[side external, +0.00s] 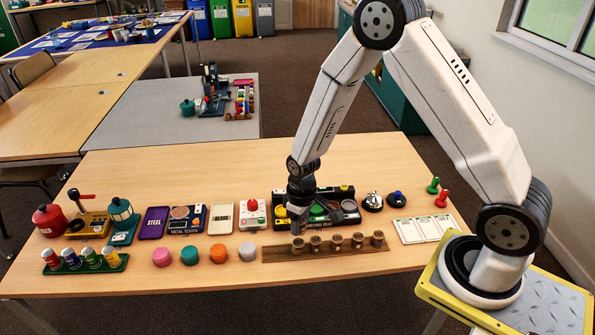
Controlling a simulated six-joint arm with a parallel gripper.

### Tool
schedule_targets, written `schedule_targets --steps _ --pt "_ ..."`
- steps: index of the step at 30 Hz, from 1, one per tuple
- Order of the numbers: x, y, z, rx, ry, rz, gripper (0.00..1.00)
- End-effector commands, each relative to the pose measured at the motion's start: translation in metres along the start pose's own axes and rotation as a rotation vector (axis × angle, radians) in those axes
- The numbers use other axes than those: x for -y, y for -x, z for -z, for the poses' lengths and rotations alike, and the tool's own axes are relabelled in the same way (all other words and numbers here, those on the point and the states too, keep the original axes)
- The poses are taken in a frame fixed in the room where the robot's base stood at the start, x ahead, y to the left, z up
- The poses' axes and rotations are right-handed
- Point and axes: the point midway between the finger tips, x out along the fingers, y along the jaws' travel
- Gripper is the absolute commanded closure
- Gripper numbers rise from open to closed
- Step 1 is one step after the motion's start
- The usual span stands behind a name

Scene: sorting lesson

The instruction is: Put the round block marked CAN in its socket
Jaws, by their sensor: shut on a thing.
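A long brown wooden strip (280,254) lies near the front of the table, with a row of several small round brown blocks (336,242) along it. My gripper (298,229) points straight down over the strip's left part. It is shut on a small round block (297,244) at the left end of the row, as far as I can make out. I cannot tell whether this block is seated in a socket or just above one. No CAN marking is readable at this size.
Left of the strip lie pink, teal, orange and grey discs (190,254). A dark panel (350,218) with coloured buttons stands close behind my gripper. A metal tester (187,219) and a green rack of small cans (84,264) stand left. White cards (418,229) lie right.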

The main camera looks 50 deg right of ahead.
Motion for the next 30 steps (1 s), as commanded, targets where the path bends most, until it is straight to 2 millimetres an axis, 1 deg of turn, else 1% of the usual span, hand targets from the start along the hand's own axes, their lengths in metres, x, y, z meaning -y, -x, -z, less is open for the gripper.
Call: schedule_targets --steps 1,3,9,18,24,30 --pt "-0.007 -0.002 0.01 -0.004 -0.002 -0.001 1.0" --pt "-0.015 -0.005 0.023 -0.01 -0.002 -0.002 1.0" --pt "-0.041 -0.01 0.058 -0.023 0.0 -0.009 1.0" --pt "-0.083 -0.017 0.101 -0.041 0.0 -0.025 1.0" --pt "-0.104 -0.02 0.117 -0.047 -0.001 -0.034 1.0" --pt "-0.113 -0.02 0.124 -0.05 -0.001 -0.039 1.0"
